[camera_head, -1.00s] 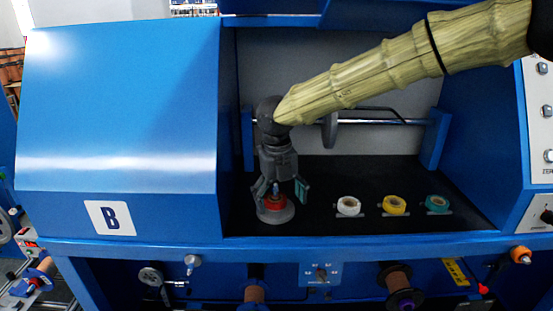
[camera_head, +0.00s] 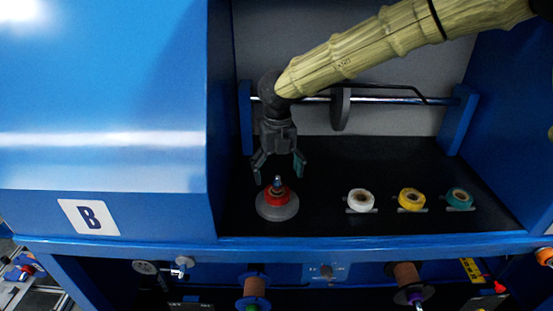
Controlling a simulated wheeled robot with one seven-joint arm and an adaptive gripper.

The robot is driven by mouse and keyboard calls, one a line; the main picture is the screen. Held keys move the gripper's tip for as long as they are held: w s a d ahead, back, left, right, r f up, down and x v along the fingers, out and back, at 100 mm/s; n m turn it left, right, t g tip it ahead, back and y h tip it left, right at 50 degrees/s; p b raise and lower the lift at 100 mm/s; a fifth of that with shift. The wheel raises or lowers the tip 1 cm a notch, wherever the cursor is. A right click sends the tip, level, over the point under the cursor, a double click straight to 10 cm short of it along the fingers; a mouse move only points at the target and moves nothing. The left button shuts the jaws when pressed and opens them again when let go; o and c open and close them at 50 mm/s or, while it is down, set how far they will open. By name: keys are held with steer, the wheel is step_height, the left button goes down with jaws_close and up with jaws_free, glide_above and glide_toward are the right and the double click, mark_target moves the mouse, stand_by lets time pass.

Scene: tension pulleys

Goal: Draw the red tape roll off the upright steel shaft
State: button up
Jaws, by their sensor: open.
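The red tape roll (camera_head: 277,198) sits low around the upright steel shaft (camera_head: 277,181), on a round grey base (camera_head: 277,212). The shaft's tip shows above the roll. My gripper (camera_head: 279,172) is open, pointing down over the shaft, with one finger to the left and one to the right of the shaft's top. The fingertips look higher than the roll and apart from it. How far they are in depth from the shaft is hard to tell.
A white roll (camera_head: 360,201), a yellow roll (camera_head: 411,199) and a green roll (camera_head: 459,198) lie to the right on the black deck (camera_head: 330,222). A horizontal steel bar (camera_head: 385,99) with a grey disc (camera_head: 341,109) crosses behind. A blue housing (camera_head: 105,100) stands close on the left.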

mark_target(277, 189)
steer(key=shift+s+f, duration=0.1)
steer(key=shift+f, duration=2.85)
steer(key=c, duration=1.1)
